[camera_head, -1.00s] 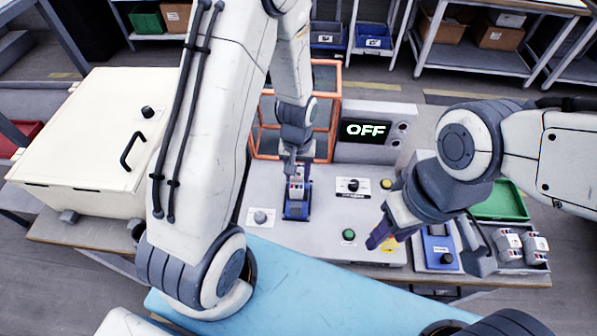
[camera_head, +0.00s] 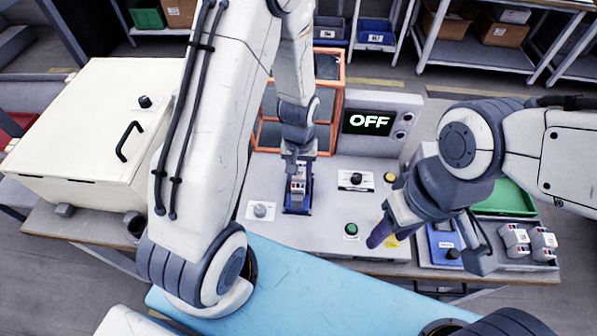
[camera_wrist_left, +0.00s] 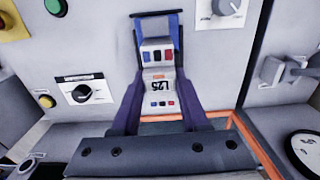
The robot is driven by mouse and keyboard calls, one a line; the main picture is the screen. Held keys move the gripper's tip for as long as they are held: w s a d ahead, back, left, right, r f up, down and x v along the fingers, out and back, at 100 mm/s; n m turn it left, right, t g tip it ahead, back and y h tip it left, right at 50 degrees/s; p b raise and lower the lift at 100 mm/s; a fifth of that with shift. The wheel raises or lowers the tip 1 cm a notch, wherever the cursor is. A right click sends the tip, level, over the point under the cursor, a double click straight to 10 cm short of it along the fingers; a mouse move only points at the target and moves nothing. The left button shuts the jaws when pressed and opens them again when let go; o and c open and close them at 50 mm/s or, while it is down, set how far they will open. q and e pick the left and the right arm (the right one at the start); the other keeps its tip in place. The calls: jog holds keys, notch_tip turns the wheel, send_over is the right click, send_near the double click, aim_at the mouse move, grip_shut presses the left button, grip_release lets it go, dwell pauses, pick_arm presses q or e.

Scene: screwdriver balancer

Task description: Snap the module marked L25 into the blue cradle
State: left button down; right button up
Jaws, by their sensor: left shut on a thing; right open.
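The module marked L25 (camera_wrist_left: 158,85) is a light grey block with red, blue and dark patches. My left gripper (camera_head: 298,172) is shut on it, with a finger on each side in the left wrist view (camera_wrist_left: 158,108). The blue cradle (camera_head: 298,209) lies on the grey panel directly under the module. Part of the cradle also shows past the module's end in the left wrist view (camera_wrist_left: 172,20). I cannot tell whether the module is fully seated.
An OFF display (camera_head: 369,122) stands behind the panel, with an orange-framed box (camera_head: 328,90) beside it. A black knob (camera_head: 356,179) and a green button (camera_head: 351,229) sit right of the cradle. Other modules (camera_head: 528,241) stand in a tray at the right.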

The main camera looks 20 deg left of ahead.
pick_arm(q)
jog(key=shift+s, duration=0.1)
dwell(0.5)
jog(key=shift+f+b, duration=0.5)
jog(key=shift+f, duration=0.25)
dwell(0.8)
dwell(0.6)
jog(key=shift+c, duration=1.7)
grip_release()
notch_tip(320, 180, up, 10)
jog(key=shift+r+b, duration=0.2)
jog(key=shift+b, duration=0.15)
